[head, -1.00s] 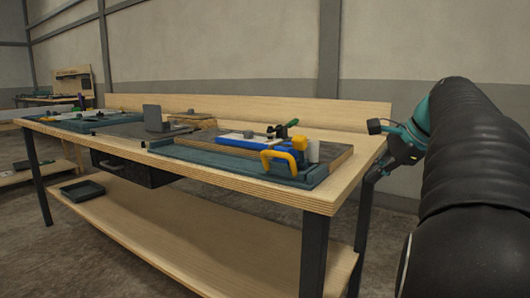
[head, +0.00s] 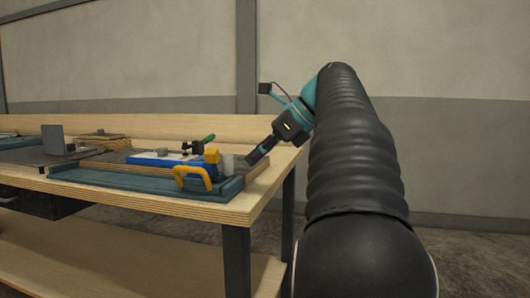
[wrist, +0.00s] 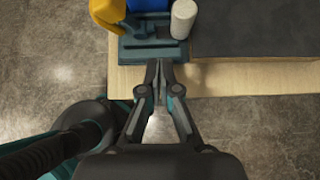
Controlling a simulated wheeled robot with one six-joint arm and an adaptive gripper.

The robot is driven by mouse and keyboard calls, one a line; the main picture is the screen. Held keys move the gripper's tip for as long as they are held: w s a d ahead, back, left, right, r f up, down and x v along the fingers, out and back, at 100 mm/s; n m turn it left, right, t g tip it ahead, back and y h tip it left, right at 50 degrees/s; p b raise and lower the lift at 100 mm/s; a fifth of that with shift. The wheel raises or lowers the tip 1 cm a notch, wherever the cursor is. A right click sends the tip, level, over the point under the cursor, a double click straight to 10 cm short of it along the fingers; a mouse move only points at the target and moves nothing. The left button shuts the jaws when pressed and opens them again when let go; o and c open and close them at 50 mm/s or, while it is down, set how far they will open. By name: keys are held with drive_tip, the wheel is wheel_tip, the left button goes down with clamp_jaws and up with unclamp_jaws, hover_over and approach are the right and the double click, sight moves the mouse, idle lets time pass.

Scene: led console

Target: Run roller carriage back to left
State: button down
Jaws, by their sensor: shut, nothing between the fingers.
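A yellow handle (head: 193,172) stands near the right end of a teal tray (head: 115,187) on the bench. A pale cylinder (head: 227,165), apparently the roller, stands just right of it; it also shows in the wrist view (wrist: 183,18), beside yellow and blue parts at the top. A blue bar (head: 158,159) lies behind and left of the handle. How these parts join cannot be seen. My gripper (head: 252,158) is just right of the roller in the head view. In the wrist view its fingers (wrist: 158,70) are closed together, empty, apart from the roller, near the bench edge.
The wooden bench (head: 240,215) ends just right of the tray. A green-handled clamp (head: 205,140) stands behind the blue bar. A grey upright plate (head: 53,138) and a wooden block (head: 99,137) are farther left.

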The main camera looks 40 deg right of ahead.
sight(225, 178)
drive_tip(key=b+x, duration=0.1)
drive_tip(key=x, duration=0.4)
drive_tip(key=shift+f, duration=0.15)
drive_tip(key=shift+w+a+r, duration=0.2)
drive_tip(key=shift+w+a, duration=0.5)
drive_tip(key=shift+w, duration=0.2)
drive_tip(key=shift+w+a, duration=0.35)
drive_tip(key=shift+w, duration=0.15)
drive_tip(key=shift+w+a, duration=0.1)
